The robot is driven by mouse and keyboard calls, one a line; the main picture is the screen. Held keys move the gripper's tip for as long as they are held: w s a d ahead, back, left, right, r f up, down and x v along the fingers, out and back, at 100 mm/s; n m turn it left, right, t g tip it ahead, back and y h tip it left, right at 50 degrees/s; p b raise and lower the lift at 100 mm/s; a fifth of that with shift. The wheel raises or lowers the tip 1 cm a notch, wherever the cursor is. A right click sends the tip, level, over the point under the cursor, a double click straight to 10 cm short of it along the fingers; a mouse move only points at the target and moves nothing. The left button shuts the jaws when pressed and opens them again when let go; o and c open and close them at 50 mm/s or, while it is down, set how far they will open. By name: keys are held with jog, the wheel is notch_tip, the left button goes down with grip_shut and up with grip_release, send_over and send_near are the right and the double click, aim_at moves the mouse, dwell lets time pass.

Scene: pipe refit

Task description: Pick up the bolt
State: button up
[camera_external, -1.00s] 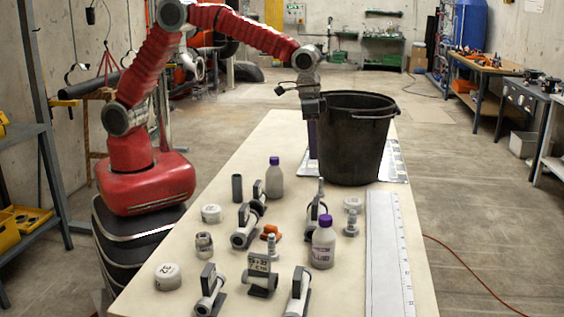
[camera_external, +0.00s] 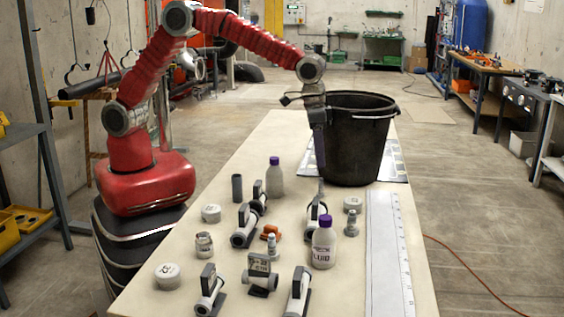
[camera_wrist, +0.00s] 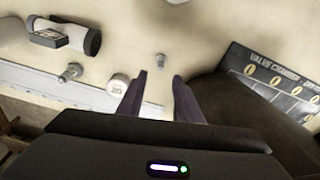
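A grey bolt (camera_external: 321,188) stands on the table in front of the black bin, partly lost against the pipe part beside it. In the wrist view the bolt (camera_wrist: 160,61) lies just beyond the gap between my fingertips. My gripper (camera_external: 319,164) points down above it, left of the bin. In the wrist view my gripper (camera_wrist: 158,76) has its two dark fingers apart with nothing between them. Two other bolts stand nearer the camera, one at the right (camera_external: 351,223) and one in the middle (camera_external: 272,246).
The tall black bin (camera_external: 357,140) is close to the right of my gripper. A white cap (camera_external: 353,204), a purple-capped bottle (camera_external: 323,243) and a pipe part with a gauge (camera_external: 314,217) stand nearby. A long ruler (camera_external: 388,255) lies along the right edge.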

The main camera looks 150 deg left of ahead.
aim_at(321, 180)
jog(key=shift+w+a+f, duration=0.1)
jog(key=shift+a+f, duration=0.1)
jog(key=shift+f, duration=1.6)
jog(key=shift+f, duration=0.1)
jog(key=shift+w+a+f, duration=0.1)
jog(key=shift+f, duration=1.15)
jog(key=shift+w+a+f, duration=0.1)
jog(key=shift+f, duration=1.15)
jog(key=shift+s, duration=0.1)
jog(key=shift+c, duration=0.4)
grip_shut()
